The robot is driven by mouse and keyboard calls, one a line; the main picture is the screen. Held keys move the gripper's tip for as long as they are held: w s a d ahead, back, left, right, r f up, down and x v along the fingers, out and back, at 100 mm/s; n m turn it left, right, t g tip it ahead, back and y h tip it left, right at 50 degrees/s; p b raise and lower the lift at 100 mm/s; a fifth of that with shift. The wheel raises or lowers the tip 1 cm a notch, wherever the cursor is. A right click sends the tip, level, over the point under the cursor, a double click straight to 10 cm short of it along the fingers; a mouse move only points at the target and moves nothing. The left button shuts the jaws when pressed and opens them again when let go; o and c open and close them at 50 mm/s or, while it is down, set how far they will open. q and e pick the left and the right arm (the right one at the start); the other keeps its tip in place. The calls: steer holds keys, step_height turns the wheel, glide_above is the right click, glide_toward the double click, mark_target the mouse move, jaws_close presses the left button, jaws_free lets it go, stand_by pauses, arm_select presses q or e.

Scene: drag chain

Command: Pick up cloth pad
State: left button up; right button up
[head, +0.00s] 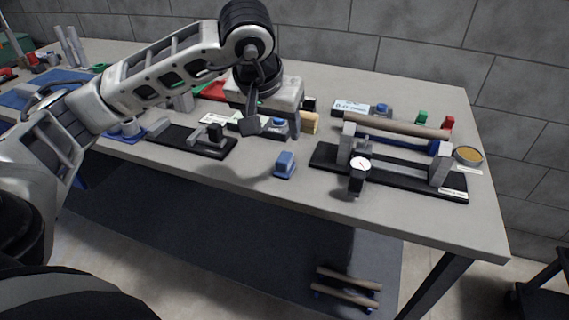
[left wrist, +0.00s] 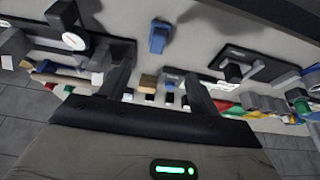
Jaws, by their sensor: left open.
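A small tan block (head: 309,122), which may be the cloth pad, lies on the table just right of my left gripper. Its material is too small to tell. It also shows in the left wrist view (left wrist: 148,83), between the two fingers in the picture. My left gripper (head: 273,126) points down over the middle of the table, open, with nothing visible held. Its two dark fingers stand apart in the left wrist view (left wrist: 157,72). The hand hides part of the table behind it. My right gripper is not in view.
A blue block (head: 285,164) stands near the front. A black fixture (head: 390,180) with a dial gauge and a rod is at the right, beside a round dish (head: 468,155). A black-based fixture (head: 192,140) is at the left. The front table strip is mostly clear.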

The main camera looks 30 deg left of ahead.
mark_target(284, 157)
arm_select(q)
steer(key=x, duration=0.4)
steer(key=p+x, duration=0.1)
steer(key=x, duration=0.7)
steer(key=shift+d+f+p, duration=0.1)
steer(key=shift+d+p, duration=0.2)
steer(key=c, duration=1.1)
